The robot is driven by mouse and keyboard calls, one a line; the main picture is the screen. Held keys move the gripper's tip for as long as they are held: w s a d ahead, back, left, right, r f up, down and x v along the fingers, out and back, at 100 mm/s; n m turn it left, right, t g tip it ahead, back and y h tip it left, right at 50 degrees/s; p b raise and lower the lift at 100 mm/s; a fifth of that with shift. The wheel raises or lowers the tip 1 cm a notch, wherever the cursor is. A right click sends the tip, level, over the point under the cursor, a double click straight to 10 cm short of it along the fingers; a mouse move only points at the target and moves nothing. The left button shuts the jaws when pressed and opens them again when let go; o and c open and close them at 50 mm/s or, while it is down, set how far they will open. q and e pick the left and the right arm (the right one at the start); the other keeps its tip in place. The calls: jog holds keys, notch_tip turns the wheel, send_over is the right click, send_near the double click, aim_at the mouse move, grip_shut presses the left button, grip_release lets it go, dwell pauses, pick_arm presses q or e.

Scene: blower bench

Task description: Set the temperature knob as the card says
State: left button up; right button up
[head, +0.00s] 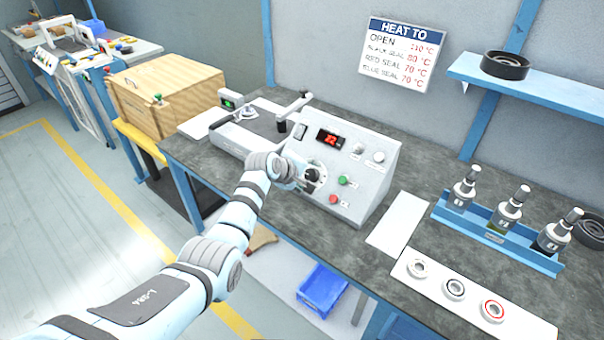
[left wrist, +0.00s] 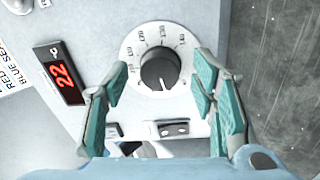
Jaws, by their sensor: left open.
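The temperature knob (left wrist: 160,70) is a dark round knob on a pale dial with printed marks. Its white pointer line faces the lower part of the left wrist view. My left gripper (left wrist: 161,78) is open, with one green-padded finger on each side of the knob; I cannot tell whether they touch it. In the head view my left gripper (head: 306,177) is at the control box and partly covers the dial. The red display (left wrist: 61,75) seems to read 22. The card (head: 398,52) is headed HEAT TO, with rows for open, black, red and blue seals.
The control box (head: 371,183) also has green (head: 344,181) and red (head: 334,199) buttons near the knob. A blue rack (head: 487,240) with several tools and a white strip (head: 522,320) with three rings lie to the right. A wooden crate (head: 170,87) stands left.

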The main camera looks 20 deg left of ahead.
pick_arm(q)
jog(key=v, duration=1.1)
jog(key=shift+s, duration=0.3)
jog(key=shift+a+r, duration=0.1)
jog(key=shift+a, duration=0.05)
jog(key=s+a+f+m+g+y, duration=0.25)
jog(key=s+f+m, duration=0.35)
jog(key=s+f, duration=0.95)
jog(key=s+a+f+m+g+y, duration=0.15)
jog(key=s+m, duration=0.25)
jog(key=s, duration=0.7)
jog(key=s+f+m+g, duration=0.1)
jog(key=s+m+g, duration=0.15)
jog(key=s, duration=0.85)
notch_tip(320, 180, down, 18)
jog(key=s+a, duration=0.1)
jog(key=a, duration=0.1)
jog(key=s+f+g, duration=0.1)
jog(key=s+f, duration=1.2)
jog(key=s, duration=0.2)
jog(key=shift+a+f, duration=0.2)
jog(key=shift+a, duration=0.1)
